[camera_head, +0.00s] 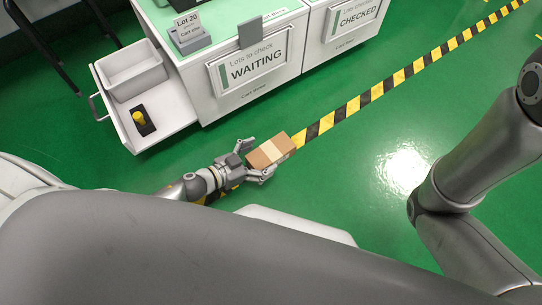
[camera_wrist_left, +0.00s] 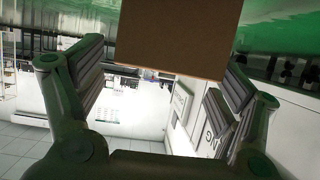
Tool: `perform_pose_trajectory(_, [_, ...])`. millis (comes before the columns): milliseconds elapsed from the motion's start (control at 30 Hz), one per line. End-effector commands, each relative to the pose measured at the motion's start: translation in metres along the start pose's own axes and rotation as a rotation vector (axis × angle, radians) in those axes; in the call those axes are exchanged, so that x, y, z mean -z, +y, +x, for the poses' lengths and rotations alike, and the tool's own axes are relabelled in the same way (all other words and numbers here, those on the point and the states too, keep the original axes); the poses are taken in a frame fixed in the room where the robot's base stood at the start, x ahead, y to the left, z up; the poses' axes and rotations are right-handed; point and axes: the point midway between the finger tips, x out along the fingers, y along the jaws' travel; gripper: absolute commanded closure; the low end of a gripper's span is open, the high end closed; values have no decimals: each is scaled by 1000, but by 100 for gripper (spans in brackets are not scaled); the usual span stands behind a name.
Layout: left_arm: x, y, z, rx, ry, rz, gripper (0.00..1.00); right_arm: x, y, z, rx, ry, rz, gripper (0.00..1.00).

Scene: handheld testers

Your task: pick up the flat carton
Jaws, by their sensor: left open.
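The flat carton (camera_head: 272,149) is a brown box with a paler band across it, near the middle of the head view. What it rests on cannot be told. My left gripper (camera_head: 259,158) is at its left end, with one finger on each side of that end. In the left wrist view the carton (camera_wrist_left: 178,38) fills the upper middle as a plain brown face. My right gripper is out of view; only the right arm shows.
A white cabinet with a WAITING sign (camera_head: 250,70) and a CHECKED sign (camera_head: 354,17) stands behind. A striped line (camera_head: 372,93) crosses the clear green floor.

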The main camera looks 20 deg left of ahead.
Motion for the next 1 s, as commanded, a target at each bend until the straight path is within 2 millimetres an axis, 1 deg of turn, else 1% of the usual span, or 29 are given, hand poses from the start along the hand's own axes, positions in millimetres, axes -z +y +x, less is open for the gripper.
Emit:
perform_pose_trajectory(33, [-3,-3,9,-1,3,6,12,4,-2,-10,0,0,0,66])
perform_pose_trajectory(100, [-2,-2,18,-1,3,4,12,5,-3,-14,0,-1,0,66])
perform_pose_trajectory(200, [-1,-3,26,0,1,3,12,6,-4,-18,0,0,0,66])
perform_pose_trajectory(467, [0,-2,28,0,-1,1,12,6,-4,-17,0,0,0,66])
perform_pose_trajectory(500, [0,-2,28,0,-1,1,14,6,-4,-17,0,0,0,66])
perform_pose_trajectory(867, [0,-2,28,0,-1,1,60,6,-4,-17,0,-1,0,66])
perform_pose_trajectory(900, [0,-2,28,0,-1,1,63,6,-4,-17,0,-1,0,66])
perform_pose_trajectory(1000, [1,-2,28,0,1,1,63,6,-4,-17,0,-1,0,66])
